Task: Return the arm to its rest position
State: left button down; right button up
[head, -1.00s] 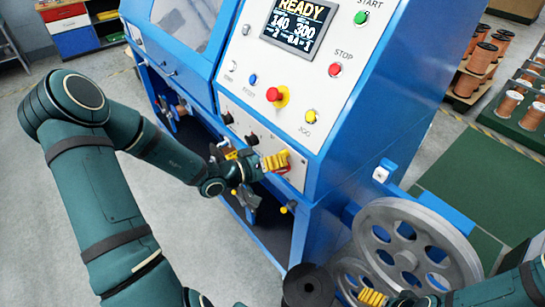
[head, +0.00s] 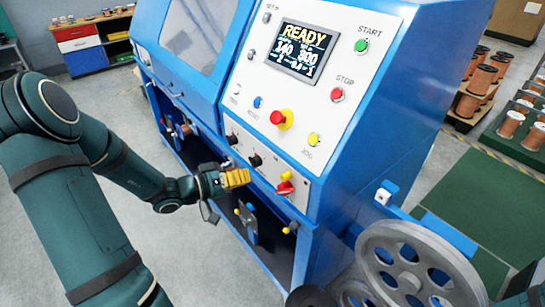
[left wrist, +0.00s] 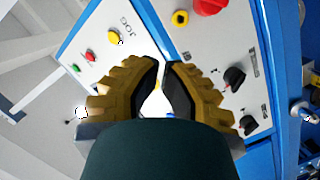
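My left gripper (head: 248,177) is in front of the blue machine's lower control panel (head: 232,109), left of the red selector knob (head: 285,188) and apart from it. In the left wrist view its two yellow ribbed fingers (left wrist: 162,66) have a narrow gap between their tips and nothing held. My left arm (head: 75,210) reaches in from the left, bent at the elbow. A small part of my right arm (head: 525,283) shows at the lower right edge. My right gripper is out of view.
The machine's display (head: 301,51) reads READY. A red stop knob (head: 281,119) and a yellow JOG button (head: 314,140) sit on the white panel. A grey spoked pulley (head: 415,238) stands at the lower right. Copper spools (head: 478,84) are behind. Grey floor at left is clear.

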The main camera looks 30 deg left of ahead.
pick_arm(q)
jog(key=s+d+f+m+g+y, duration=0.1)
jog(key=s+d+f+g, duration=0.3)
jog(key=d+f, duration=0.8)
jog(key=s+d+f+m+g+y+b, duration=0.1)
jog(key=s+d+f+g+y, duration=0.2)
jog(key=d+f+g, duration=0.4)
jog(key=shift+s+d+f+g+y, duration=0.35)
jog(key=shift+s+d+f, duration=0.5)
jog(key=shift+d+f, duration=2.35)
jog(key=shift+d+r, duration=0.4)
